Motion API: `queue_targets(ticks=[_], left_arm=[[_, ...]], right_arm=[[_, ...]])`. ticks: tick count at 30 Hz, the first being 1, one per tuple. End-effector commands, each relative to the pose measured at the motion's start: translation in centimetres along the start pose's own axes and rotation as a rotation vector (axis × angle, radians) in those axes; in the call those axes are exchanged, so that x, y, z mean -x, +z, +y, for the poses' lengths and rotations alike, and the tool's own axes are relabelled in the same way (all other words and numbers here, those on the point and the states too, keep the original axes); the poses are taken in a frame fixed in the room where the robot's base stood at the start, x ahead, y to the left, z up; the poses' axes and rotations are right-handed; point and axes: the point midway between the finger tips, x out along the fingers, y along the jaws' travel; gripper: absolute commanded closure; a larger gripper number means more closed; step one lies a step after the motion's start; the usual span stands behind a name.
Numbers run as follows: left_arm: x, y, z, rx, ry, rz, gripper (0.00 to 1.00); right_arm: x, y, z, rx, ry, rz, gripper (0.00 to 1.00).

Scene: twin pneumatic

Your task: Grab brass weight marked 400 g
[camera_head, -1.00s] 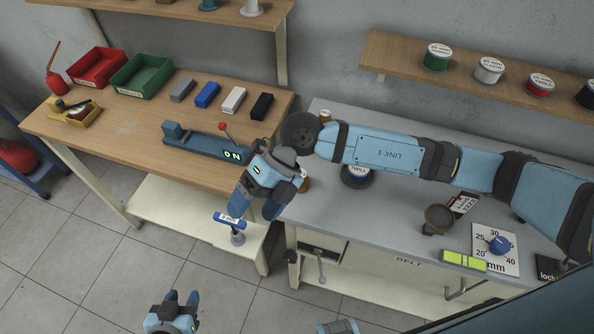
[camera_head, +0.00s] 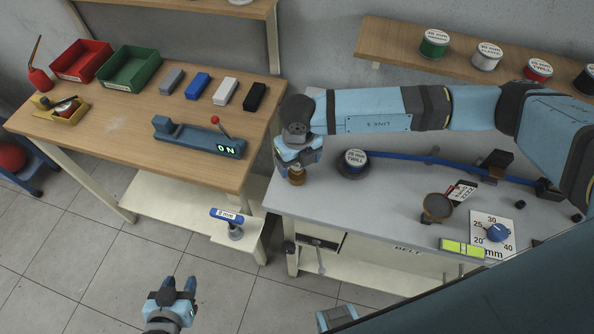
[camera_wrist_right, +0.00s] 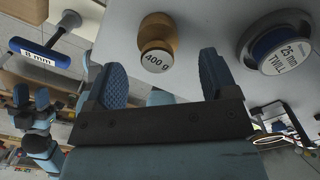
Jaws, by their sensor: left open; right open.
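The brass weight (camera_wrist_right: 157,40), with a round white label reading "400 g", stands on the grey bench in the right wrist view. It also shows in the head view (camera_head: 296,179), just below my right gripper, which partly covers it. My right gripper (camera_head: 298,163) is open. In the right wrist view its two blue ribbed fingers (camera_wrist_right: 160,78) are spread, and the weight appears beyond them, between their lines and a little nearer the left finger. My left gripper (camera_head: 179,284) is open and empty, low in the head view, away from the benches.
A "25 mm TWILL" spool (camera_head: 355,161) stands right of the weight on the grey bench (camera_head: 330,213). A blue strip (camera_head: 470,172) runs behind. A blue "8 mm" handle (camera_head: 227,215) sits left, below the wooden bench (camera_head: 120,120).

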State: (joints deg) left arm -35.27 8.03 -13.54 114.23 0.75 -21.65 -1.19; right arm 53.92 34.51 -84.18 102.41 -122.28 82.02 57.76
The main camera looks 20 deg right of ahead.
Motion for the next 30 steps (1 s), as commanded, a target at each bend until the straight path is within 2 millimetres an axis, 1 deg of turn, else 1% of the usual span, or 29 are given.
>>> queue_targets(ticks=[2, 5, 9, 12, 20, 21, 23, 24, 26, 27, 28, 29, 30], left_arm=[[0.2, -0.2, 0.0, 0.0, 0.0, -0.001, 0.57], [0.5, -0.7, 0.0, 0.0, 0.0, -0.002, 0.57], [0.8, -1.2, -0.1, 0.0, -0.002, 0.001, 0.57], [0.8, -1.3, -0.2, 0.0, -0.005, 0.002, 0.57], [0.8, -1.3, -0.3, 0.0, -0.008, 0.003, 0.57], [0.8, -1.3, -0.3, 0.0, -0.008, 0.003, 0.57], [0.8, -1.3, -0.3, 0.0, -0.008, 0.003, 0.57], [0.8, -1.3, -0.3, 0.0, -0.008, 0.003, 0.57], [0.8, -1.3, -0.3, 0.0, -0.008, 0.003, 0.57], [0.8, -1.3, -0.3, 0.0, -0.007, 0.003, 0.57], [0.8, -1.3, -0.3, 0.0, -0.007, 0.003, 0.57], [0.8, -1.3, -0.3, 0.0, -0.007, 0.002, 0.57], [0.8, -1.3, -0.2, 0.0, -0.006, 0.002, 0.57]], right_arm=[[-0.5, 0.0, 0.1, 0.0, 0.0, 0.002, 0.21], [-1.8, 0.1, 0.2, 0.001, 0.0, 0.004, 0.21], [-4.0, 0.2, 0.2, 0.0, 0.0, 0.002, 0.21], [-5.0, 0.2, 0.2, 0.0, 0.001, 0.002, 0.21], [-5.3, 0.2, 0.2, 0.0, 0.002, 0.001, 0.21], [-5.3, 0.2, 0.2, 0.0, 0.002, 0.001, 0.3], [-5.3, 0.2, 0.2, 0.0, 0.002, 0.001, 0.44], [-5.2, 0.2, 0.2, 0.0, 0.002, 0.001, 0.53], [-5.2, 0.2, 0.2, 0.0, 0.002, 0.001, 0.67], [-5.2, 0.2, 0.2, 0.0, 0.002, 0.001, 0.76], [-5.2, 0.2, 0.2, 0.0, 0.002, 0.001, 0.83], [-5.2, 0.2, 0.2, 0.0, 0.002, 0.001, 0.88], [-5.2, 0.3, 0.2, 0.0, 0.002, 0.0, 0.88]])
